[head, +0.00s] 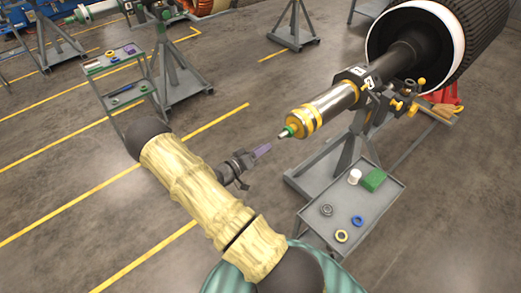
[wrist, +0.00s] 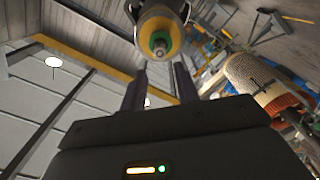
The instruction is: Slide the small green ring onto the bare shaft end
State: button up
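The shaft (head: 328,104) points toward the lower left from the rotor, with yellow bands near its end. A small green ring (head: 290,131) sits around the narrow shaft end, and a bare metal tip (head: 283,135) sticks out past it. In the wrist view the green ring (wrist: 158,44) shows around the metal tip, in front of the yellow collar (wrist: 161,22). My gripper (head: 264,149) is just left of and below the shaft tip, apart from it. In the wrist view my gripper (wrist: 160,72) has its two fingers spread with nothing held between them.
A grey tray (head: 380,208) below the shaft holds a blue ring (head: 357,221), a yellow ring (head: 341,236), a grey ring (head: 326,210), a white cylinder (head: 354,176) and a green block (head: 374,180). Another cart (head: 120,75) stands at upper left. Open floor lies to the left.

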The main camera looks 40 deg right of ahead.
aim_at(281, 137)
jog(key=shift+w+d, duration=0.2)
jog(key=shift+d, duration=2)
jog(key=shift+d, duration=0.35)
jog(key=shift+w+d+b, duration=0.1)
jog(key=shift+d+b, duration=0.35)
jog(key=shift+d, duration=0.95)
jog(key=shift+d, duration=0.35)
jog(key=shift+d, duration=0.35)
jog(key=shift+d, duration=0.15)
jog(key=a, duration=0.7)
jog(key=shift+s+b, duration=0.2)
jog(key=shift+b, duration=0.2)
jog(key=shift+w, duration=0.1)
